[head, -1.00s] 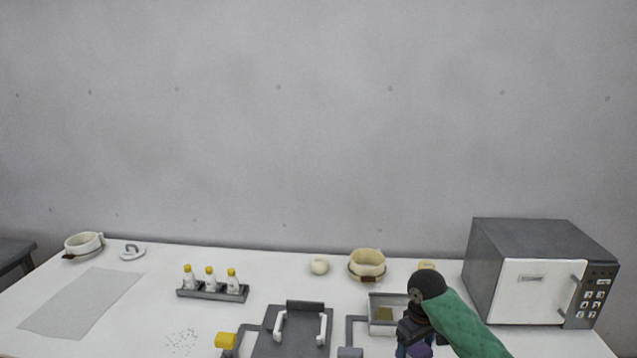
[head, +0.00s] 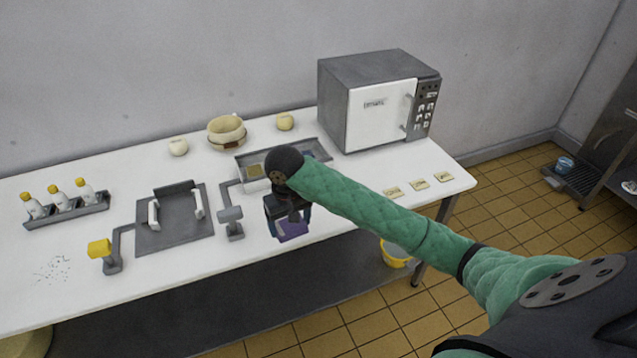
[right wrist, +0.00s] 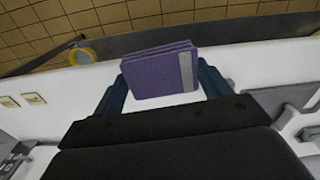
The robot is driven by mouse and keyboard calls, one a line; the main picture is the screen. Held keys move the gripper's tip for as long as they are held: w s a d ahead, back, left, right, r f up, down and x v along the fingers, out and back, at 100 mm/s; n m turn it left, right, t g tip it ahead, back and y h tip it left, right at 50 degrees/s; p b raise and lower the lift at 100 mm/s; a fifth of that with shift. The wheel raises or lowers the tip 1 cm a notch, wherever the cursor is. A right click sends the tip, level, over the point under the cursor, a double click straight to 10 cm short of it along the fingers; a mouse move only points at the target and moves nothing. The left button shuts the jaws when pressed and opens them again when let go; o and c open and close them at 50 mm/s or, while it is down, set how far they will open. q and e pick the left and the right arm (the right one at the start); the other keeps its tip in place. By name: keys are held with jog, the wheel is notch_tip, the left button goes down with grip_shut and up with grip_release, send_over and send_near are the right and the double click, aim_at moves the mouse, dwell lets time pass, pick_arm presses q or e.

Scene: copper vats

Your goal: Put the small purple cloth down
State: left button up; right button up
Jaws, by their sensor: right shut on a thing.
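The small purple cloth (head: 292,231) is a folded, flat bundle with a pale grey stripe near one side, seen closely in the right wrist view (right wrist: 155,75). My right gripper (head: 288,222) is shut on it, with one finger at each side of the bundle. In the head view the cloth shows below the gripper, over the front part of the white table (head: 345,205). In the right wrist view the fingers (right wrist: 163,75) hold it above the white surface, near the table's edge. My left gripper is not in view.
A microwave (head: 380,105) stands at the table's back right. A grey tray (head: 308,150) lies behind my gripper, and a tap (head: 232,220) stands to its left. Small yellow labels (head: 419,184) lie at the front right. A yellow bucket (head: 395,255) is on the floor.

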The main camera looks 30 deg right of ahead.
jog(key=s+d+m+b, duration=0.1)
jog(key=d+m, duration=0.1)
jog(key=d, duration=2.5)
jog(key=shift+n, duration=0.4)
jog(key=w+a+f+p, duration=0.1)
jog(key=w+a+f, duration=0.1)
jog(key=w, duration=0.2)
jog(key=w+a+f+p, duration=0.2)
jog(key=w+a, duration=0.1)
jog(key=w, duration=0.1)
jog(key=w+a+f+p, duration=0.1)
jog(key=w+a+f, duration=0.1)
jog(key=w+a, duration=0.1)
jog(key=shift+w+f, duration=0.1)
jog(key=shift+w, duration=0.5)
jog(key=shift+s+f+p, duration=0.1)
jog(key=shift+f+p, duration=0.45)
jog(key=shift+f, duration=0.15)
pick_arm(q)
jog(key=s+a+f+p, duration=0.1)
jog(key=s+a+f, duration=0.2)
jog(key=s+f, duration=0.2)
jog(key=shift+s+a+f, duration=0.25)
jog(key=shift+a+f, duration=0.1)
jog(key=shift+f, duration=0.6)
pick_arm(e)
jog(key=shift+f, duration=1.3)
jog(key=o, duration=0.9)
jog(key=shift+f, duration=0.15)
jog(key=shift+o, duration=0.4)
